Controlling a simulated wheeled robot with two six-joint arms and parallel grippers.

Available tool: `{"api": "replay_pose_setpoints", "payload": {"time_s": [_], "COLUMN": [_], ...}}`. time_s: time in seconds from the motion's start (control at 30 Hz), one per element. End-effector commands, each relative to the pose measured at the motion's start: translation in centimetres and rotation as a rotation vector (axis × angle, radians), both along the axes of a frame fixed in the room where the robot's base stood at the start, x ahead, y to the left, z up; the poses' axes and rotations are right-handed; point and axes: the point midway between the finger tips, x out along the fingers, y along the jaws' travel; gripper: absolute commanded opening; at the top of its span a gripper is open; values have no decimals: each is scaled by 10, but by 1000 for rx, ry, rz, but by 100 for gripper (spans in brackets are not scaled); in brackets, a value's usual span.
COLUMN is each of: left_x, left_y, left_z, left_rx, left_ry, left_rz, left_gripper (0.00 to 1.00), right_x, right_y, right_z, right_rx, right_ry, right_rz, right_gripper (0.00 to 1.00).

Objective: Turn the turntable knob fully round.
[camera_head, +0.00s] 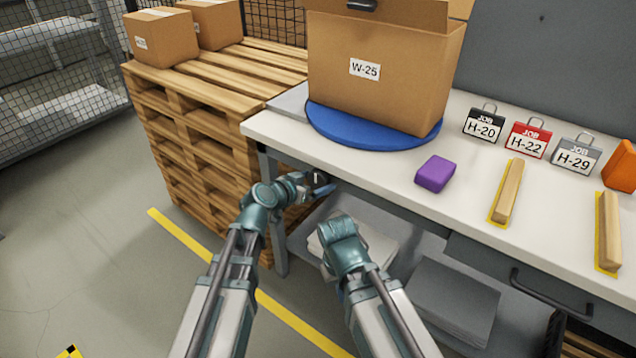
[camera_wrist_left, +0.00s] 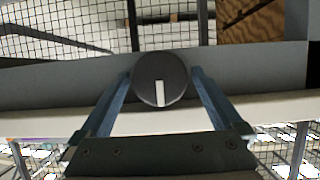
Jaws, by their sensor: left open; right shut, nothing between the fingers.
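The turntable (camera_head: 335,130) is a blue disc on the white workbench, with a carton labelled W-25 (camera_head: 375,95) standing on it. The knob (camera_wrist_left: 160,78) is a dark round dial on the bench's edge in the left wrist view. Its white pointer mark points down in that picture. My left gripper (camera_head: 322,187) is at the bench's front edge, below the turntable. In the left wrist view its open fingers (camera_wrist_left: 161,88) stand one on each side of the knob. I cannot tell whether they touch it. My right gripper (camera_head: 343,245) is lower, in front of the bench, its fingers hard to make out.
A purple block (camera_head: 435,174), wooden strips (camera_head: 508,190) on yellow marks and job tags (camera_head: 528,138) are on the bench to the right. A pallet stack (camera_head: 200,110) with boxes stands at the left. A lower shelf (camera_head: 450,295) is under the bench.

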Motion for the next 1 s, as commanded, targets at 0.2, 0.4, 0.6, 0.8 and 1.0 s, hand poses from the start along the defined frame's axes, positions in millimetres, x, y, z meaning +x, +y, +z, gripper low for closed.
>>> {"api": "replay_pose_setpoints", "payload": {"time_s": [0.2, 0.4, 0.6, 0.8, 1.0], "left_x": [0, 0, 0, 2, 3], "left_y": [0, 0, 0, 1, 2], "left_z": [0, 0, 0, -1, -1], "left_rx": [0, 0, -18, -96, -218], "left_ry": [0, 0, 12, 67, 156], "left_rz": [0, 0, 0, 0, 1], "left_gripper": [64, 29, 29, 29, 29], "right_x": [0, 0, 0, 0, 0], "right_y": [0, 0, 0, 0, 0], "right_z": [0, 0, 0, -2, -5], "right_rx": [0, 0, 0, 0, 0], "right_ry": [0, 0, 0, 0, 0], "right_rz": [0, 0, 0, 0, 0], "right_gripper": [0, 0, 0, 0, 0]}}
